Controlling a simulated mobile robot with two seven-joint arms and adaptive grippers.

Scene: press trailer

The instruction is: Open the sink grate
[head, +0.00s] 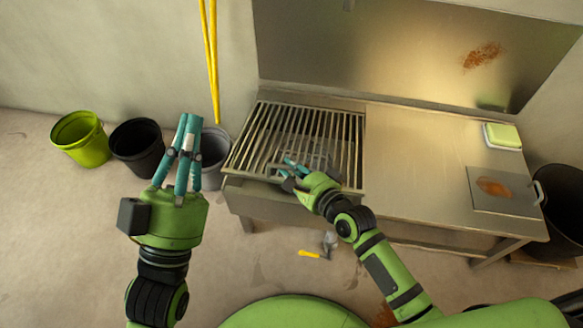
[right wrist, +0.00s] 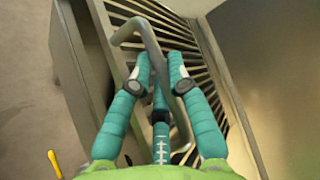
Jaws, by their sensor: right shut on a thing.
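The sink grate (head: 345,150), a metal frame of parallel bars, lies over the basin at the left end of the steel counter. Its bent bar handle (right wrist: 150,45) shows in the right wrist view. My right gripper (head: 289,169) is at the grate's front edge, with its teal fingers (right wrist: 158,78) shut around the handle. The fingers hide part of the handle. In the head view, my left gripper (head: 188,122) is raised left of the sink, apart from the grate. Its fingers point away from me, and I see nothing between them.
Green (head: 82,140), black (head: 137,147) and grey (head: 213,155) buckets stand on the floor to the left. The counter (head: 415,165) is clear in its middle. A green sponge (head: 503,135) and a stained plate (head: 490,190) are at its right. A yellow-handled tool (head: 310,254) lies on the floor.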

